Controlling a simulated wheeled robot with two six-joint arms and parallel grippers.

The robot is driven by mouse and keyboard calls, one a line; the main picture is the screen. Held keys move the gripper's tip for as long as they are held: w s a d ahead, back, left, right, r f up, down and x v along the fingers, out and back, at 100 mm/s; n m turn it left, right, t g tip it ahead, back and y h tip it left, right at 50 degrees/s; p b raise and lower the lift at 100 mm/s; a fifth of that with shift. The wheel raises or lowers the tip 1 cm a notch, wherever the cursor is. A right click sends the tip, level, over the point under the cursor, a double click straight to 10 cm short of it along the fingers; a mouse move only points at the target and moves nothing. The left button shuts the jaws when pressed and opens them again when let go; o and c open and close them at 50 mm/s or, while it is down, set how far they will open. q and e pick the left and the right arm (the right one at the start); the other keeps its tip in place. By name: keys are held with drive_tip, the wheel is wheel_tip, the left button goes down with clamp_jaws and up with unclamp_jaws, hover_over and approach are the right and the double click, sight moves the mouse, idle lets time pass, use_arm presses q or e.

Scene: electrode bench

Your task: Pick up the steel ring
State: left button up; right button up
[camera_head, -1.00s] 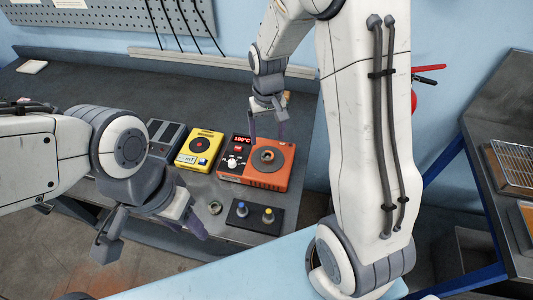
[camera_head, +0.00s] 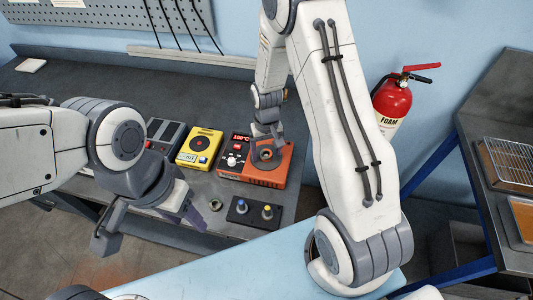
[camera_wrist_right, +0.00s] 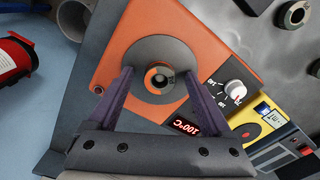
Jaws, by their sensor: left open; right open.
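A small thick metal ring (camera_head: 267,154) lies on the round grey plate of the orange hot-plate box (camera_head: 255,172). A second metal ring (camera_head: 215,204) lies on the bench at the front, also visible in the right wrist view (camera_wrist_right: 293,14). The pictures do not settle which ring is of steel. My left gripper (camera_head: 152,226) is open and empty near the bench's front edge.
A yellow meter (camera_head: 200,147) and a dark grey device (camera_head: 166,134) stand left of the hot plate. A dark block with two knobs (camera_head: 254,213) sits in front of it. A red fire extinguisher (camera_head: 393,103) hangs at right. The bench behind (camera_head: 100,85) is mostly clear.

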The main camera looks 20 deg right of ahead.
clamp_jaws()
drive_tip(key=shift+r, duration=0.15)
